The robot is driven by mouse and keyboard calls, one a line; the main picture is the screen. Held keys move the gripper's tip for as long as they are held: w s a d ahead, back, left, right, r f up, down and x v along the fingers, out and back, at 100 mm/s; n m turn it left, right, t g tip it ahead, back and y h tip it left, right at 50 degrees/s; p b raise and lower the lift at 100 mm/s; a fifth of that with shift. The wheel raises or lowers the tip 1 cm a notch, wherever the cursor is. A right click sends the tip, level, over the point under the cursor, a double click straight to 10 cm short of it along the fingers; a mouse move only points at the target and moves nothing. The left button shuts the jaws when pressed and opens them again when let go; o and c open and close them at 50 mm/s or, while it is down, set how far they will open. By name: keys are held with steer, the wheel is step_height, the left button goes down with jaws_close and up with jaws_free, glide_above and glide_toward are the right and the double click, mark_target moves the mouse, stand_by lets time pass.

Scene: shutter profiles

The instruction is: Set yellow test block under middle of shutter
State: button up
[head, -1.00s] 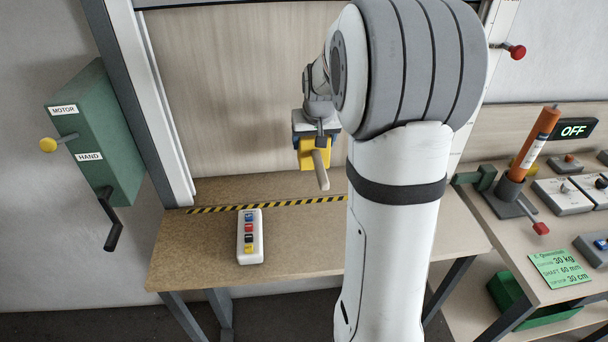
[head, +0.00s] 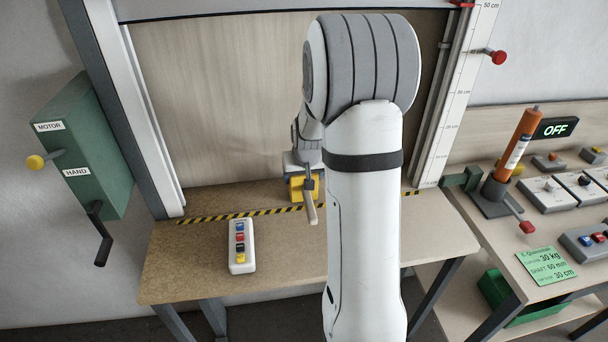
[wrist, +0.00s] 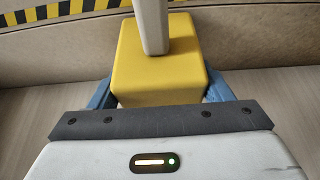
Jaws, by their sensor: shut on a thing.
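The yellow test block (head: 297,191) is between the fingers of my gripper (head: 302,178), low over the back of the bench by the striped line, partly hidden by my arm. I cannot tell whether it touches the bench. In the wrist view the block (wrist: 157,65) sits between the two blue fingers of my gripper (wrist: 158,92), and its pale stick handle (wrist: 152,25) points away from me. The shutter (head: 215,8) is raised, with its dark lower edge near the top of the head view, well above the block.
The yellow-black striped line (head: 235,214) crosses the bench (head: 190,265) under the opening. A button pendant (head: 241,246) lies on the bench at front left. A green motor/hand box (head: 85,150) with a crank is at left. A scale (head: 455,90) stands at right beside a side table.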

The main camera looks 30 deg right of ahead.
steer(key=shift+f, duration=0.1)
steer(key=o, duration=0.5)
steer(key=shift+f, duration=0.15)
steer(key=o, duration=0.5)
steer(key=shift+r, duration=0.35)
steer(key=b+v, duration=0.1)
steer(key=v, duration=1.1)
steer(key=s+a+n, duration=0.1)
steer(key=s+a, duration=0.6)
steer(key=s, duration=0.3)
steer(key=s+a+n+g+y, duration=0.1)
steer(key=s+a+n, duration=0.1)
steer(key=s+a, duration=0.5)
steer(key=s, duration=0.4)
steer(key=shift+s+a+r, duration=0.2)
steer(key=shift+s+r, duration=0.1)
steer(key=shift+r, duration=0.05)
